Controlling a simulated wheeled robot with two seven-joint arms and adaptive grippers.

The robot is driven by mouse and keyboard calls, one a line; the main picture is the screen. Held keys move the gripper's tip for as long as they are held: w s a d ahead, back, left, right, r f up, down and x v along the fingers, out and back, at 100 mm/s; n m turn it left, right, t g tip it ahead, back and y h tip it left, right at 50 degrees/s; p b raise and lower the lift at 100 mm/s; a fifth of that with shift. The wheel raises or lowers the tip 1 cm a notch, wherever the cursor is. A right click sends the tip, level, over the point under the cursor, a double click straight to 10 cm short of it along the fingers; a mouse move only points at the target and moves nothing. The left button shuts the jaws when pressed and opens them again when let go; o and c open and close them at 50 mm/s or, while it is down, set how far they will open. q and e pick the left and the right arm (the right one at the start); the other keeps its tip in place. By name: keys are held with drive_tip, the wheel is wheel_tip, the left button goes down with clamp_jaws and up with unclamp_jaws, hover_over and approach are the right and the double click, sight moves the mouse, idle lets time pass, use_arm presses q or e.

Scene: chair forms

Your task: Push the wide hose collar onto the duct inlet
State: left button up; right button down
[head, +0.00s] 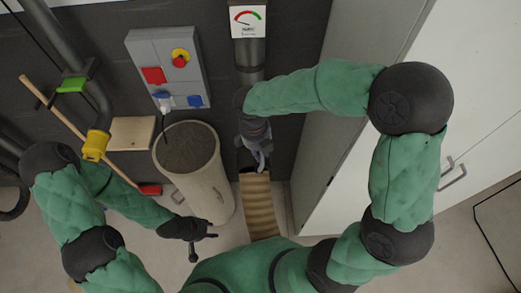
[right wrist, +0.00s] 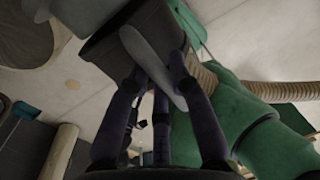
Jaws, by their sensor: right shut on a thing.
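The tan corrugated hose (head: 259,207) rises from the floor, and its dark wide collar (head: 245,160) is at its top end. My right gripper (head: 260,155) is shut on the collar. In the right wrist view the dark collar (right wrist: 112,42) lies at the fingertips, with a grey lever (right wrist: 150,66) across it. The grey duct (head: 250,58) runs down the wall above. My right arm hides its lower end, so I cannot tell whether collar and inlet touch. My left gripper (head: 203,244) is empty beside the barrel, its fingers spread.
A pale round barrel (head: 207,188) stands left of the hose. A grey control box (head: 168,66) with red, yellow and blue fittings is on the wall above it. A grey cabinet (head: 335,140) stands close on the right. A broom (head: 75,125) leans at the left.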

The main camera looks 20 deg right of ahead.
drive_tip(key=shift+p, duration=0.35)
idle(0.6)
drive_tip(key=shift+w+d+r+p, duration=0.1)
drive_tip(key=shift+w+d+p, duration=0.15)
drive_tip(key=shift+w+p, duration=0.7)
drive_tip(key=shift+w+d+r+p, duration=0.15)
drive_tip(key=shift+w+p, duration=0.25)
drive_tip(key=shift+w, duration=0.9)
idle(1.6)
drive_tip(key=shift+d+p, duration=0.1)
drive_tip(key=shift+p, duration=0.2)
idle(0.7)
drive_tip(key=c, duration=1)
unclamp_jaws()
drive_tip(key=shift+f, duration=0.15)
drive_tip(key=shift+c, duration=0.2)
drive_tip(key=shift+s+f, duration=0.1)
wheel_tip(320, 180, up, 12)
drive_tip(key=a, duration=0.1)
drive_tip(key=shift+w+a, duration=0.15)
drive_tip(key=shift+w, duration=0.05)
